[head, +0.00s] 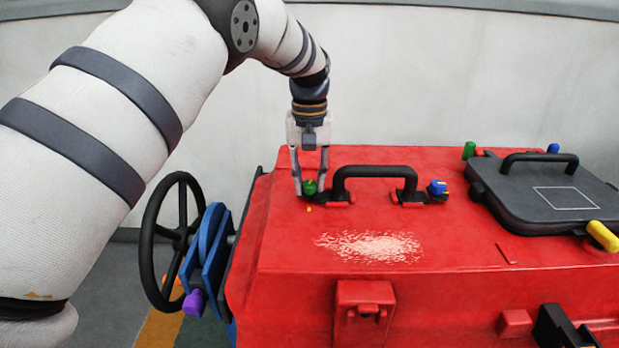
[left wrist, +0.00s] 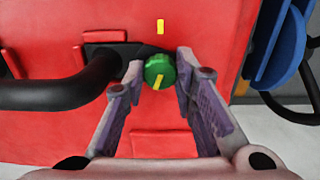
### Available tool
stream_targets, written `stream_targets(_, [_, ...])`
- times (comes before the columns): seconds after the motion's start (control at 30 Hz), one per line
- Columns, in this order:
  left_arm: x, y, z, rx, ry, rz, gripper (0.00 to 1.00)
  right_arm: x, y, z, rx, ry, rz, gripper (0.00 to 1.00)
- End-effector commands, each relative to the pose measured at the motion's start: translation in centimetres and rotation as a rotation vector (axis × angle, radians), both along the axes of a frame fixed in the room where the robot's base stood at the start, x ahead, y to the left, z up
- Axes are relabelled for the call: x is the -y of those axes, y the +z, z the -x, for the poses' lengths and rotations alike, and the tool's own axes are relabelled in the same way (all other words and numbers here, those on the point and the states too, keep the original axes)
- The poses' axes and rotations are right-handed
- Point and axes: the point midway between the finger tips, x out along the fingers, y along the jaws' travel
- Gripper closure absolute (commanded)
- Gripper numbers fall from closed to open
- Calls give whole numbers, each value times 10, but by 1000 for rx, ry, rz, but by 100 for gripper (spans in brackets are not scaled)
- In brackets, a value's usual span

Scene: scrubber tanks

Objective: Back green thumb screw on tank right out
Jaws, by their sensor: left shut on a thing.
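The green thumb screw (head: 310,187) stands at the left end of the black handle (head: 375,171) on the red tank (head: 290,240). My left gripper (head: 311,190) reaches down from above and is shut on the screw. In the left wrist view the green screw (left wrist: 159,70) sits between the two fingertips of my left gripper (left wrist: 160,70). A yellow line on its head points away from the yellow mark (left wrist: 160,26) on the tank. Whether the screw's thread is clear of the tank is hidden. My right gripper is not in view.
A blue screw (head: 437,188) stands at the handle's right end. A dark lid (head: 540,190) with its own handle lies further right, with green, blue and yellow knobs around it. A black handwheel (head: 150,240) and blue plates (head: 205,250) stand left of the tank. A wall is behind.

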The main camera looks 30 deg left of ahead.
Motion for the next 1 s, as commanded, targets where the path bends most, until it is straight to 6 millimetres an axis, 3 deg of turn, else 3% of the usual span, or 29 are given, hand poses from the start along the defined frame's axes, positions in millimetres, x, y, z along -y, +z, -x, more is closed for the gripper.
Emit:
stream_targets(0.03, [1, -8, 3, -17, 43, 1, 100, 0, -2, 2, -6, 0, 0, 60])
stream_targets(1.0, [0, -9, 3, -19, 964, -4, 100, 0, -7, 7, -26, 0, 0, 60])
